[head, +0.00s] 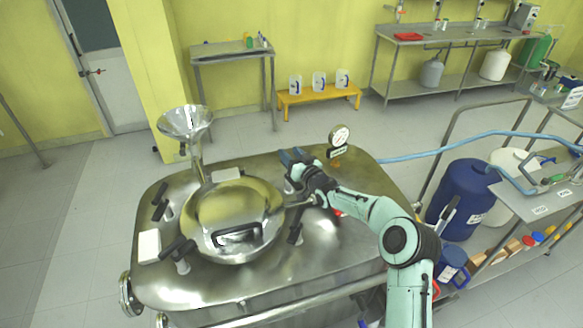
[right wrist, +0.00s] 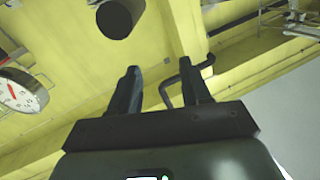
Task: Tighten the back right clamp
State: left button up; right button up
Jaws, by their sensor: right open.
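The steel reactor (head: 340,255) has a round domed lid (head: 235,210) with black-handled clamps around it. The front right clamp (head: 296,233) and the front left clamp (head: 178,250) stand in plain view. My right gripper (head: 290,155) is over the back right side of the lid, fingers pointing away toward the back. It also shows in the right wrist view (right wrist: 160,85), open, with its two dark fingers apart and nothing clearly held. The back right clamp is hidden by the gripper and wrist; I cannot tell whether they touch. My left gripper is out of view.
A pressure gauge (head: 339,137) stands close right of the gripper. A steel funnel (head: 186,122) rises at the back left. A white block (head: 149,246) lies at the reactor's left edge. A blue hose (head: 430,153) runs right. A blue drum (head: 463,198) stands beyond my right arm.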

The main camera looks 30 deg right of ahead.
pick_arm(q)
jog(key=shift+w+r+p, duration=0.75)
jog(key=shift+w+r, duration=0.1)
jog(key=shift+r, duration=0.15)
pick_arm(e)
notch_tip(320, 180, up, 14)
jog(key=shift+f, duration=0.2)
